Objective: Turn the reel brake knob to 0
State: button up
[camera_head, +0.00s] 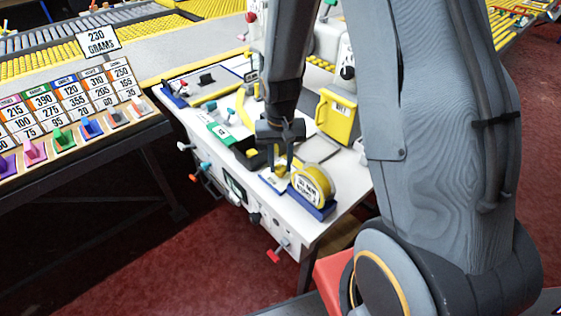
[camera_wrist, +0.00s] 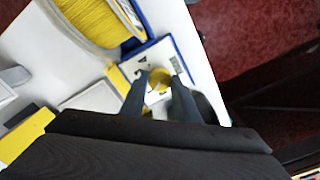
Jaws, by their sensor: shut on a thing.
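The reel brake knob (camera_wrist: 159,78) is a small round yellow knob on a white plate with dark marks, set on a blue base (camera_wrist: 170,47). In the wrist view my gripper (camera_wrist: 159,84) has its two dark fingers on either side of the knob, shut on it. The plate's marks are too small to read and the fingers cover part of the dial, so I cannot tell the setting. In the head view my gripper (camera_head: 280,166) points down at the knob, just left of the yellow reel (camera_head: 313,184). The reel also shows in the wrist view (camera_wrist: 92,20).
The white bench (camera_head: 330,215) holds a yellow bin (camera_head: 338,116) and several small items. Coloured levers stick out of its front, including a red one (camera_head: 277,252). A board of number cards (camera_head: 70,105) with coloured clips stands on the left table. Red carpet lies below.

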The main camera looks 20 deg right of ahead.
aim_at(280, 167)
jog(key=n, duration=0.3)
jog(key=shift+r+n+p, duration=0.1)
jog(key=shift+n+p, duration=0.2)
jog(key=shift+p, duration=0.05)
jog(key=shift+w+n, duration=0.1)
jog(key=shift+n, duration=1.8)
jog(key=o, duration=1)
jog(key=shift+o, duration=0.2)
jog(key=shift+r+b, duration=0.6)
jog(key=shift+r, duration=3.25)
